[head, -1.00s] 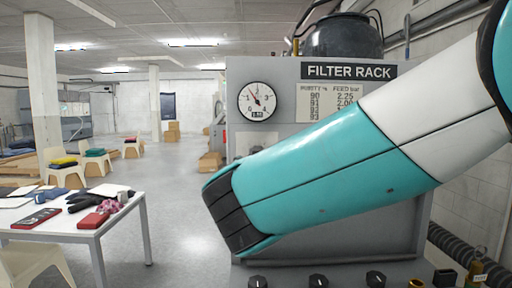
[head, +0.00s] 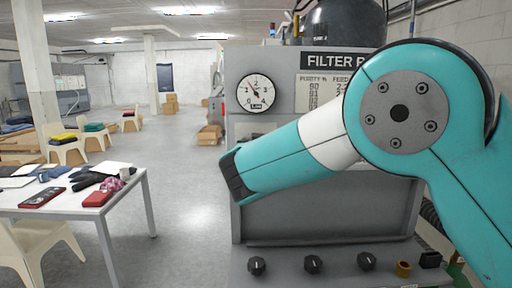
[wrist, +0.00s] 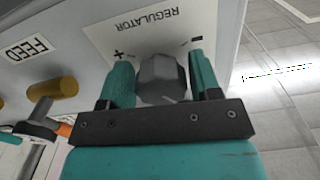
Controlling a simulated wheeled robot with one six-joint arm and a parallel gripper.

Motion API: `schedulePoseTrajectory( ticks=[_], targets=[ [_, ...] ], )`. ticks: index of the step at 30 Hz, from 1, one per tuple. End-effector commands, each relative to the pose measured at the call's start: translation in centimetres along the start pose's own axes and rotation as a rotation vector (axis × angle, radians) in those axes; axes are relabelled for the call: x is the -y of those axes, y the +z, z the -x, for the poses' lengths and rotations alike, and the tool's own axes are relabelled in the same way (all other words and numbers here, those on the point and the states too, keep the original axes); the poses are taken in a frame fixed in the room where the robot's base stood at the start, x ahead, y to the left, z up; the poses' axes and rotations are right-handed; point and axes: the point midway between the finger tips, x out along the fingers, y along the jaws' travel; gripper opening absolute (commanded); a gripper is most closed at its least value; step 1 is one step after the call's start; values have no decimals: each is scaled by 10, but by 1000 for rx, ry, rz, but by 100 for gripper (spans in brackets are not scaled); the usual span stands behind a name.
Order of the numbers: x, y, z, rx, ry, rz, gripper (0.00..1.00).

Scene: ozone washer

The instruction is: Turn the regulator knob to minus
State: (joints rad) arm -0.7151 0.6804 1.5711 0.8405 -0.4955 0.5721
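The regulator knob (wrist: 162,80) is grey and faceted. It shows in the wrist view below a white REGULATOR label (wrist: 150,32), with a plus mark on the left and a minus mark on the right. My gripper (wrist: 163,82) has one teal finger on each side of the knob, very close to it. I cannot tell whether both fingers press on it. In the head view my arm crosses in front of the filter rack (head: 285,75) and its end hides the knob. A round gauge (head: 256,94) shows at the rack's upper left, its needle pointing up and left.
In the wrist view a brass fitting (wrist: 55,88) and a FEED label (wrist: 40,48) are to the left. Several black knobs (head: 313,264) line the rack's lower ledge. A white table (head: 140,185) with loose items stands left. The floor (head: 190,215) between is clear.

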Motion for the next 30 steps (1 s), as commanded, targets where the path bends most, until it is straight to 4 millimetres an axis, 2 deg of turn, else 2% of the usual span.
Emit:
schedulePoseTrajectory(
  ticks=[1, 4, 5, 17, 30],
  targets=[
    [0, 0, 0, 0, 0, 0, 46],
    [0, 0, 0, 0, 0, 0, 23],
    [0, 0, 0, 0, 0, 0, 22],
    [-1, 1, 0, 0, 1, 72, 22],
    [-2, 2, 0, -1, 0, 430, 22]
  ],
)
